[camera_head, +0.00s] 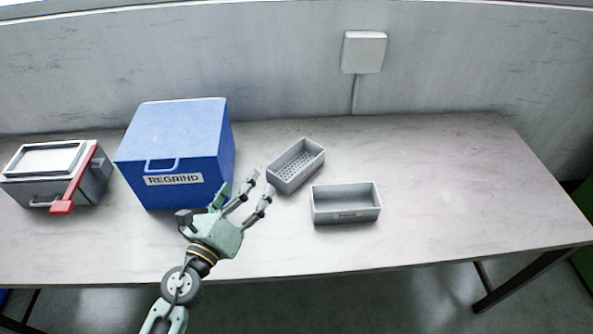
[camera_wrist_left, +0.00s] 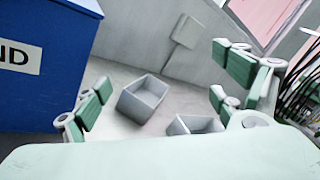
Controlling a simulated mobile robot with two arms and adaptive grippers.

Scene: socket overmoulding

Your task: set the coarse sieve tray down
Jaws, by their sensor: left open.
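The grey tray with a perforated floor, which looks like the coarse sieve tray (camera_head: 296,182), rests on the table to the right of the blue bin, turned at an angle. It also shows in the left wrist view (camera_wrist_left: 134,107), ahead of the fingers. My left gripper (camera_head: 261,181) is open and empty, with its fingertips just short of the tray's left end. In the left wrist view the fingers (camera_wrist_left: 160,85) are spread wide with nothing between them. Whether a fingertip touches the tray cannot be told. My right gripper is not in view.
A second grey tray (camera_head: 346,216) with a plain floor stands close to the right. The blue REGRIND bin (camera_head: 175,135) is left of my gripper. A grey box with a red lever (camera_head: 60,185) stands at far left. The table's right half (camera_head: 460,190) is clear.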

